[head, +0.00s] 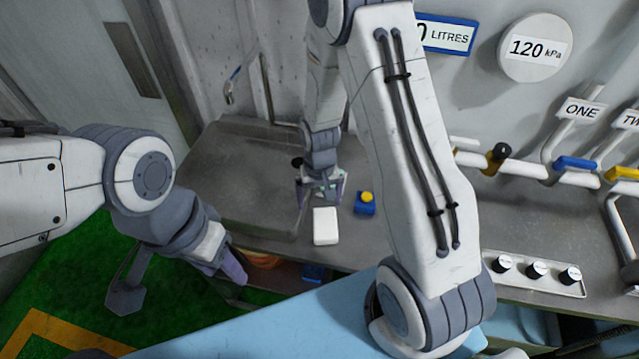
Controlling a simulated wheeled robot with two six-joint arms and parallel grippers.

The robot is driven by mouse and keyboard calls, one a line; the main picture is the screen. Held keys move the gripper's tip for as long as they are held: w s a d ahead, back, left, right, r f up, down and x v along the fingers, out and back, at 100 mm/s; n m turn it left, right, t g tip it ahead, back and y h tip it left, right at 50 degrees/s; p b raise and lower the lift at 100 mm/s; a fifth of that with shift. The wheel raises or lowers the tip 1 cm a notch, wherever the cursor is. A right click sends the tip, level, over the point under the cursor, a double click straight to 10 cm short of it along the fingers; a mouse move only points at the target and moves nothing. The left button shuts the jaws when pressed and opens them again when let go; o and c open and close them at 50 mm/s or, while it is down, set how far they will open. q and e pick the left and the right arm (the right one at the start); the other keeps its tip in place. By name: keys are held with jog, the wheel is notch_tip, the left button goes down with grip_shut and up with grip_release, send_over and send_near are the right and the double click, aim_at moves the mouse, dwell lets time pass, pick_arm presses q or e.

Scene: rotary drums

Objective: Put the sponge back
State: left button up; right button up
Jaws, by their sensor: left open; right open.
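A white rectangular block (325,227), which may be the sponge, lies on the grey worktop (410,250) near its front edge. My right gripper (320,200) points down just behind the block with its fingers apart. It appears empty, and I cannot tell whether it touches the block. My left gripper (181,286) is open and empty at the left, in front of the worktop and over the green floor. My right arm hides part of the worktop.
A small blue box with a yellow top (365,203) stands right of the block. A raised grey panel (225,185) lies left. Pipes with blue (575,163) and yellow (622,174) handles and a knob panel (536,272) are at the right. A light-blue surface (270,325) is in front.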

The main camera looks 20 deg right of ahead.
aim_at(319, 215)
jog(key=shift+w+r, duration=0.1)
jog(key=shift+r, duration=0.55)
notch_tip(319, 215, up, 11)
jog(key=b, duration=0.3)
jog(key=s+a+r+n, duration=0.2)
jog(key=s+a+n, duration=0.1)
jog(key=s, duration=0.3)
jog(key=s+a+r+n, duration=0.2)
jog(key=s+a+n, duration=0.1)
jog(key=s+a, duration=0.2)
jog(key=s+a+r+n+y, duration=0.1)
jog(key=s+a+r+n, duration=0.1)
jog(key=s, duration=0.7)
jog(key=a+n, duration=0.1)
jog(key=a, duration=0.1)
jog(key=shift+a+r+n, duration=0.4)
notch_tip(319, 215, down, 6)
jog(key=b, duration=0.5)
jog(key=shift+r+b, duration=0.15)
jog(key=shift+b, duration=0.2)
